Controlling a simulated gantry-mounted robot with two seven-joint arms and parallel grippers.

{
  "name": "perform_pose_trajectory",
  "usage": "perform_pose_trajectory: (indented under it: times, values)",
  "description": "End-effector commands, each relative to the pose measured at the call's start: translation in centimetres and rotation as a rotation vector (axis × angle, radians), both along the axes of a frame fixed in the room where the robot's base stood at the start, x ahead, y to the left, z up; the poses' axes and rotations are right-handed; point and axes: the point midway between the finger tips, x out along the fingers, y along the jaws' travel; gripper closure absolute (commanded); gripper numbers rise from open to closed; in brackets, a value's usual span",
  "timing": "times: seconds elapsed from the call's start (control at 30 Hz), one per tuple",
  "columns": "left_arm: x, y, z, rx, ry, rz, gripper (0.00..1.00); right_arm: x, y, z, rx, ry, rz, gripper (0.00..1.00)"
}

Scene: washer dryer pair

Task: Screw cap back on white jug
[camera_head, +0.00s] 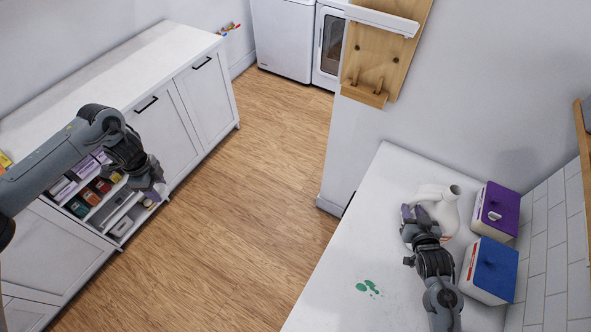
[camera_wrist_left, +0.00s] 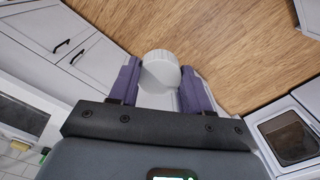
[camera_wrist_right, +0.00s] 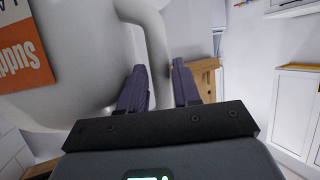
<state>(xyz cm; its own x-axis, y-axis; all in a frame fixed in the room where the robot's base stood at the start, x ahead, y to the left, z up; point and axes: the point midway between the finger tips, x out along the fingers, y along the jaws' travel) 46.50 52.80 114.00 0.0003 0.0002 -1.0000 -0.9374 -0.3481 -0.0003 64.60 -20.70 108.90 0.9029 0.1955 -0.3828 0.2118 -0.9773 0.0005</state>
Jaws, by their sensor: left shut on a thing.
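The white jug (camera_head: 447,214) stands on the white counter at the right of the head view, its round mouth open and uncapped. In the right wrist view the jug (camera_wrist_right: 85,60) is large and close, with an orange label. My right gripper (camera_head: 411,212) is at the jug; its fingers (camera_wrist_right: 160,85) sit closely on either side of the handle. My left gripper (camera_head: 158,190) is far from the jug, over the floor beside the left cabinets. It is shut on the round white cap (camera_wrist_left: 160,72), which shows between its purple fingers in the left wrist view.
A purple-topped box (camera_head: 497,209) and a blue-topped box (camera_head: 491,268) stand right of the jug. Green spots (camera_head: 368,288) mark the counter (camera_head: 335,255). A wooden wall rack (camera_head: 385,50) hangs above. Wood floor (camera_head: 240,200) lies open between counter and left cabinets (camera_head: 165,125).

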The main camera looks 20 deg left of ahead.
Motion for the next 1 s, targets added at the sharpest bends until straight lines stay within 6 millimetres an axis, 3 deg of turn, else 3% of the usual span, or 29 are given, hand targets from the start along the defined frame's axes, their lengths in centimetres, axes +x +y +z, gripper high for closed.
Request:
perform_pose_trajectory:
  times: [0.4,0.43,0.63,1.0]
  values:
    - [0.0,-0.01,0.02,0.0,0.0,0.0,0.8,0.32,0.09,-0.15,0.0,0.0,0.0,0.68]
    - [0.0,-0.01,0.02,0.0,0.0,0.0,0.8,0.32,0.08,-0.15,0.0,0.0,0.0,0.69]
    - [0.0,-0.01,0.02,0.0,0.0,0.0,0.8,0.31,0.08,-0.14,0.0,0.0,0.0,1.0]
    - [0.0,0.0,0.02,0.0,0.0,0.0,0.8,0.34,0.03,-0.11,-0.001,-0.001,-0.001,1.0]
